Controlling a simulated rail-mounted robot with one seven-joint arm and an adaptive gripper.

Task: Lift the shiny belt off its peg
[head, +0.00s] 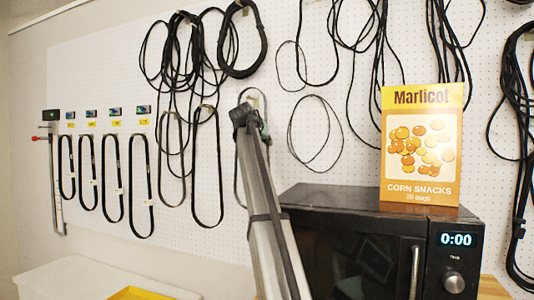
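Several narrow belt loops hang from pegs on the white pegboard. A dark loop (222,185) hangs left of centre, and a thinner greyish loop (158,150) hangs to its left. Another loop (236,178) hangs from a peg at the centre, partly hidden. I cannot tell for sure which one is the shiny belt. A long grey link, seemingly of my arm, rises from the bottom edge to a dark end, seemingly my gripper (246,116). This end overlaps the centre loop in the picture. Its fingers cannot be made out, nor whether it touches the loop.
A black microwave (345,250) stands at the lower right with a yellow snack box (421,146) on top. Labelled belts (141,190) hang at left beside a metal bar (55,185). Black cables (243,40) hang above. A white bin (60,277) and yellow tray (138,293) sit lower left.

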